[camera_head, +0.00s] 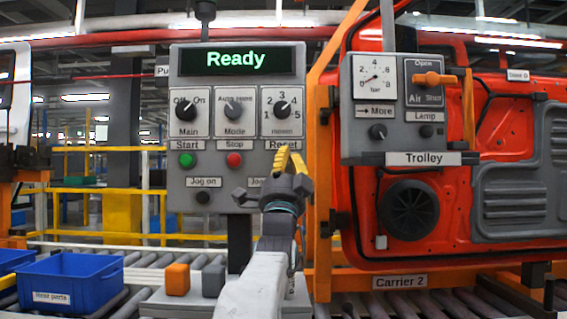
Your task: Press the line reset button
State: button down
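The grey control panel (232,105) stands upright ahead of me, with a display (236,60) that reads "Ready" in green. The "Reset" label (283,145) shows at the panel's right side, in the row with "Start" and "Stop". The button below it is hidden behind my gripper. My gripper (289,160) has dark joints and yellow fingers, and it points at the panel just below the "Reset" label. I cannot tell whether it touches the panel, nor whether its fingers are open or shut. No held object shows.
The green Start button (187,160) and red Stop button (234,160) sit to the left. The trolley panel (404,110) and orange carrier frame (322,180) stand close on the right. A blue bin (68,283), an orange block (177,279) and a grey block (213,280) are lower left.

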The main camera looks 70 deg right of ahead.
jog(key=a+b, duration=0.1)
jog(key=s+a+b, duration=0.1)
jog(key=a+b, duration=0.2)
jog(key=shift+s+a, duration=0.25)
jog(key=shift+a, duration=0.05)
jog(key=shift+w, duration=0.1)
dwell(0.9)
